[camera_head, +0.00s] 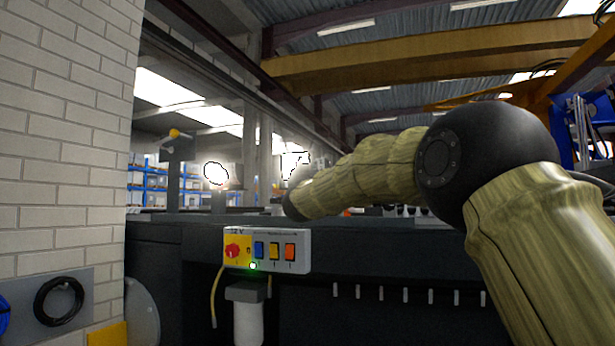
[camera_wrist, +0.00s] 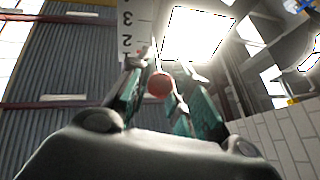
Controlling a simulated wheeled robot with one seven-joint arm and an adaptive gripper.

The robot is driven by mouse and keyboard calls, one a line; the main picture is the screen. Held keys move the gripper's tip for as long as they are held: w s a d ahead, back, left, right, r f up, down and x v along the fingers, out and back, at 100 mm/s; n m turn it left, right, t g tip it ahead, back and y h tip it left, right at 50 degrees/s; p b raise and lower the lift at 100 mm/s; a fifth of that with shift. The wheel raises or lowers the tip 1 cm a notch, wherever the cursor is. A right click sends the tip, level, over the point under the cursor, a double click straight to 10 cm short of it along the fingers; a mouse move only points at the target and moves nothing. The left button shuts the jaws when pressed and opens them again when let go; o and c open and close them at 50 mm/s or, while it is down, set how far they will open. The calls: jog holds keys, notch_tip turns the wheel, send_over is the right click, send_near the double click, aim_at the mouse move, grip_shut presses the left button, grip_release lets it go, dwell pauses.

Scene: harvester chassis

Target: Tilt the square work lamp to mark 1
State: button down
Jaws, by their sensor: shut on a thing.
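The square work lamp (camera_wrist: 197,36) glows bright white at the top of the wrist view, just beyond my fingers. In the head view the square lamp (camera_head: 295,165) is a washed-out glare behind the end of my arm. In the head view my gripper cannot be made out beyond my arm.
A control box (camera_head: 266,250) with a red switch and coloured buttons is on the dark chassis front (camera_head: 390,270). A round lit lamp (camera_head: 216,173) and a yellow-knobbed lever (camera_head: 174,134) stand left of my arm. A brick wall (camera_head: 60,140) closes the left side.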

jog(key=shift+s+r, duration=0.2)
jog(key=shift+r, duration=1.1)
jog(key=c, duration=1.2)
grip_release()
jog(key=shift+c, duration=0.2)
jog(key=shift+f, duration=0.1)
jog(key=shift+w+f, duration=0.1)
jog(key=shift+f, duration=0.1)
jog(key=shift+s+a+f, duration=0.1)
jog(key=shift+s+f, duration=0.05)
jog(key=shift+s, duration=0.2)
jog(key=v, duration=1.1)
